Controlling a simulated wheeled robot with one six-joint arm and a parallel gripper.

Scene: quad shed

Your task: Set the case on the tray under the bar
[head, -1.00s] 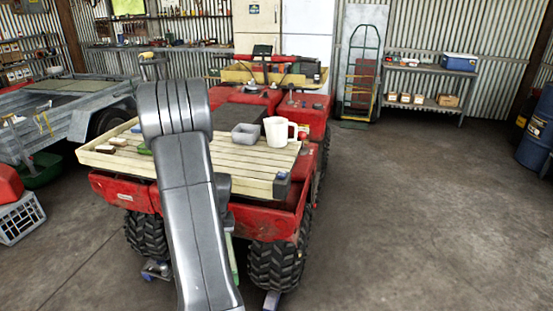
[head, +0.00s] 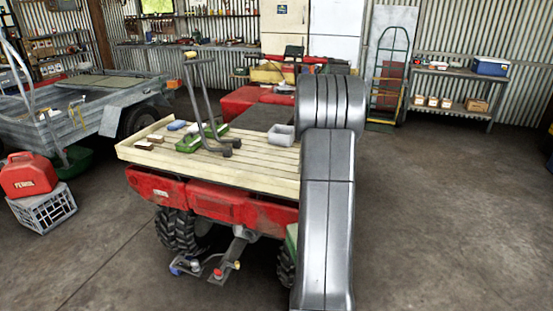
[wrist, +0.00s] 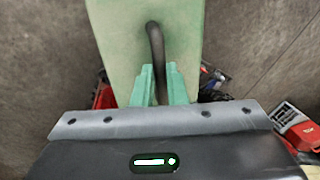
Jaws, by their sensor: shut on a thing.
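The green case (wrist: 125,25) with a dark curved handle (wrist: 155,45) fills the upper middle of the wrist view. My gripper (wrist: 159,72) is shut on that handle. In the head view only a green sliver, probably the case (head: 291,240), shows beside my arm, low behind the quad; my gripper is hidden there. The pale slatted wooden tray (head: 250,165) lies on the back of the red quad. A dark bar on two legs (head: 207,105) stands up over its left part. My arm covers the tray's right end.
A tow hitch (head: 230,258) sticks out behind the quad. A red can on a crate (head: 42,205) stands left. Floor at right is clear.

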